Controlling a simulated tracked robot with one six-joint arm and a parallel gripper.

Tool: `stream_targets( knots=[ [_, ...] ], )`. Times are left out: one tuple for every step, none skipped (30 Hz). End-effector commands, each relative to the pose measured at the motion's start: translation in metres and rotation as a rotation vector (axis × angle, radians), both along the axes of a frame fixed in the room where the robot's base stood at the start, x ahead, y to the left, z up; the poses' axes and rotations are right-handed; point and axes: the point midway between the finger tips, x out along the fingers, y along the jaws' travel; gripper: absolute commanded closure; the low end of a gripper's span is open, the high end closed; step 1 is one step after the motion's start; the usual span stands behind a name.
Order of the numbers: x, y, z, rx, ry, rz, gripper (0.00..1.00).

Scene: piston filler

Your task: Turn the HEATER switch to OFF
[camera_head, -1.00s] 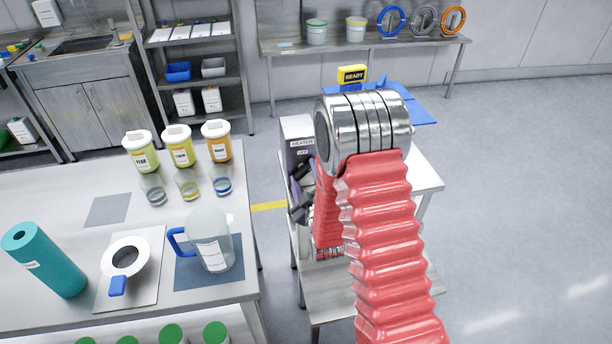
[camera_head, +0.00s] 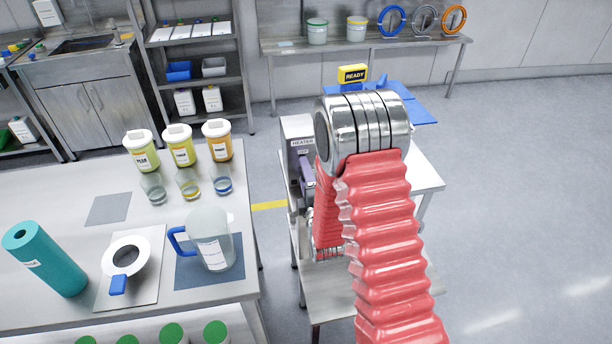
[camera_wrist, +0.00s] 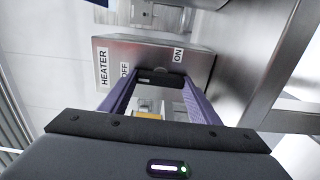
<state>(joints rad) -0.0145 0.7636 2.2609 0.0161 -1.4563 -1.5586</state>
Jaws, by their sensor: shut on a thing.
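The HEATER switch (camera_wrist: 160,80) is a dark knob on the face of a grey metal box (camera_wrist: 110,55). In the wrist view, the OFF label is on its left and the ON label is on its upper right. My gripper (camera_wrist: 161,76) has its two purple fingers on either side of the knob, shut on it. I cannot tell which label the knob points to. In the head view the box (camera_head: 297,128) stands left of my arm. A purple finger of my gripper (camera_head: 307,172) shows just below its labels, and the knob is hidden there.
A yellow READY sign (camera_head: 352,73) stands behind the machine. At left, a table (camera_head: 60,185) holds a jug (camera_head: 210,240), several jars and beakers, a funnel-like ring (camera_head: 126,257) and a teal roll (camera_head: 45,260). Open floor lies to the right.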

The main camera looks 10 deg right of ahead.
Motion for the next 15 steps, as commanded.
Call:
stream_targets(
  knots=[
    [-0.0012,0.0043,-0.0033,-0.011,0.008,0.010,0.66],
    [-0.0013,0.0043,-0.0034,-0.017,0.008,0.010,0.66],
    [-0.0013,0.0044,-0.0035,-0.023,0.009,0.011,0.66],
    [-0.0013,0.0044,-0.0036,-0.026,0.009,0.011,0.66],
    [-0.0013,0.0045,-0.0036,-0.029,0.009,0.011,0.66],
    [-0.0014,0.0046,-0.0038,-0.031,0.009,0.011,0.66],
    [-0.0014,0.0046,-0.0038,-0.032,0.009,0.011,0.66],
    [-0.0014,0.0046,-0.0039,-0.032,0.010,0.012,0.66],
    [-0.0015,0.0047,-0.0040,-0.032,0.010,0.012,0.66],
    [-0.0015,0.0047,-0.0041,-0.032,0.010,0.012,0.66],
    [-0.0015,0.0047,-0.0042,-0.032,0.010,0.012,0.66],
    [-0.0016,0.0048,-0.0042,-0.032,0.010,0.012,0.66],
    [-0.0016,0.0048,-0.0043,-0.032,0.011,0.012,0.66],
    [-0.0016,0.0048,-0.0044,-0.032,0.011,0.012,0.66],
    [-0.0017,0.0048,-0.0045,-0.032,0.011,0.012,0.66]
  ],
)
